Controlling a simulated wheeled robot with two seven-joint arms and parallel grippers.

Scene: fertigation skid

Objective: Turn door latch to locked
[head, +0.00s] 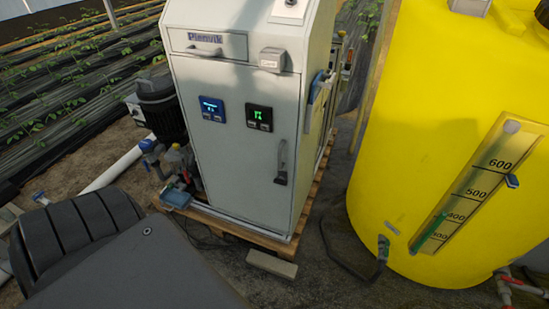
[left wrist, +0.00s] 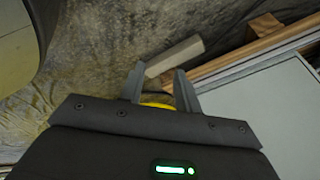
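The door latch (head: 281,162) is a dark grey handle on the right side of the pale cabinet door (head: 235,165). It stands upright, roughly vertical, with its wider end low. No gripper is near it in the head view. My left gripper (left wrist: 160,84) shows in the left wrist view, its two grey fingers apart. A bit of yellow shows between the finger bases; I cannot tell what it is. The pale cabinet surface (left wrist: 265,115) lies to the right of the fingers there, and the latch is not seen. My right gripper is in neither view.
The cabinet stands on a wooden pallet (head: 260,238), with a loose block (head: 271,264) in front, also in the left wrist view (left wrist: 174,57). A yellow tank (head: 440,120) stands at right, a hose on the ground between. A dark pump (head: 162,108) and pipes stand left.

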